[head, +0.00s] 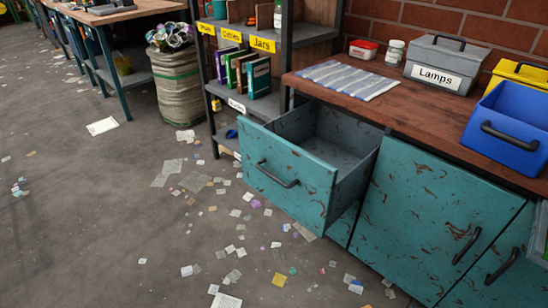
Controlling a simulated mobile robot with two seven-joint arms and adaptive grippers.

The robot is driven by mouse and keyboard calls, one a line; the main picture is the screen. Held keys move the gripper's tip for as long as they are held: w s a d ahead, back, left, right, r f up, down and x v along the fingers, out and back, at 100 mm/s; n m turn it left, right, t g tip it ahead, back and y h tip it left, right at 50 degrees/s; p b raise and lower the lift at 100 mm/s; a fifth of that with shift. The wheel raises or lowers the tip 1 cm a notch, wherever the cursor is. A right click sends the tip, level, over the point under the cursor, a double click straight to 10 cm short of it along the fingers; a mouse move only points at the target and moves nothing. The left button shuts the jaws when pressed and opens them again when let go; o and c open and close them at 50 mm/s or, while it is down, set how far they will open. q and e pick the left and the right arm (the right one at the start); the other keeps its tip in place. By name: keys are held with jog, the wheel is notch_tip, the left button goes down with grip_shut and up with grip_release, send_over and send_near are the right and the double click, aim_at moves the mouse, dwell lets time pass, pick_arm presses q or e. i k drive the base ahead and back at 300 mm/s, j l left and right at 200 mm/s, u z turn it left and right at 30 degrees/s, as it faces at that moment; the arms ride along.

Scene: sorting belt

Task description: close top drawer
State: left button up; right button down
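The top drawer (288,177) is a teal, worn drawer with a dark bar handle (277,174) on its front. It stands pulled well out of the teal cabinet (426,217), under the wooden counter (420,108). Its grey inside shows and looks empty in the part that I see. Neither of my grippers is in the head view.
On the counter are a striped cloth (348,80), a grey Lamps box (443,65) and a blue bin (510,128). A shelf with books (260,78) stands left of the drawer. Paper scraps litter the floor (110,210), which is otherwise open in front and left.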

aim_at(314, 160)
jog(key=i, duration=1.05)
